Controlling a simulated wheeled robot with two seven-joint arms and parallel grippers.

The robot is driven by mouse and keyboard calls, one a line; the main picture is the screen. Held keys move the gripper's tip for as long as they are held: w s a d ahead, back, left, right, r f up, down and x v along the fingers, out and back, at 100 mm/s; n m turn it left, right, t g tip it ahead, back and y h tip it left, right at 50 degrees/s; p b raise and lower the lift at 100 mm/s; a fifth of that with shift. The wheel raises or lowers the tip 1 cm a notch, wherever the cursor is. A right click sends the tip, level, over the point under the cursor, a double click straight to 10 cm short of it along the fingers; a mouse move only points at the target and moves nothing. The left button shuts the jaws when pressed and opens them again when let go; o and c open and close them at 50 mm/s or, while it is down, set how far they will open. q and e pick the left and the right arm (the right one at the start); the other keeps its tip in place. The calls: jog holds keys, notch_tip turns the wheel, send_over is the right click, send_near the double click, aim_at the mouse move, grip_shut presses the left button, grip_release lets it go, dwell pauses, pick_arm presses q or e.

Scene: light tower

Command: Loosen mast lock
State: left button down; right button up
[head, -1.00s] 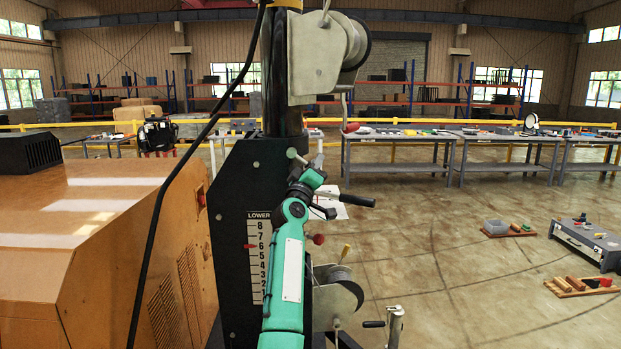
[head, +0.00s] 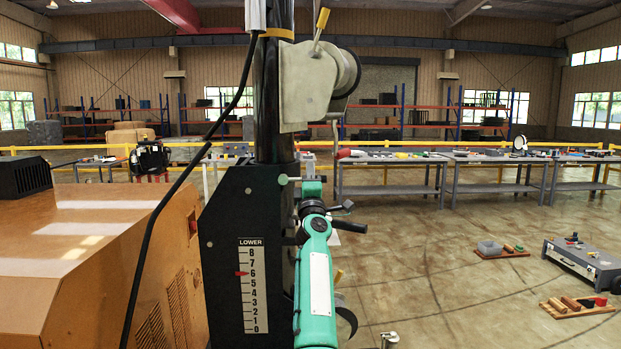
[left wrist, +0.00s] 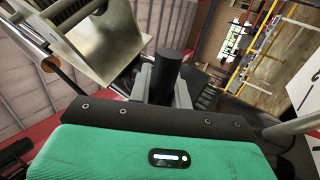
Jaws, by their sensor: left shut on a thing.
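The black mast (head: 272,100) rises from a dark base plate (head: 221,210). The plate has a white scale headed LOWER (head: 253,288), with a red pointer near 6. My left gripper (head: 312,192), at the end of my teal arm, is beside the base plate's upper right part. In the left wrist view, its two grey fingers (left wrist: 163,84) are shut on a dark cylindrical grip (left wrist: 167,64). A pale green knob (head: 282,180) shows left of the gripper. A black handle (head: 350,227) sticks out right, partly behind my arm. The lock's body is mostly hidden. My right gripper is out of view.
A grey winch (head: 304,85) with a yellow-tipped handle is on the mast above. A black cable (head: 186,172) hangs left, before the orange housing (head: 95,250). A grey toolbox (head: 583,262) and wooden trays lie on the floor right. Workbenches stand behind.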

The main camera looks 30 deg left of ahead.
pick_arm(q)
jog(key=shift+r+n, duration=0.1)
jog(key=shift+n, duration=0.2)
jog(key=c, duration=1.6)
grip_release()
jog(key=shift+o, duration=0.2)
jog(key=shift+a, duration=0.1)
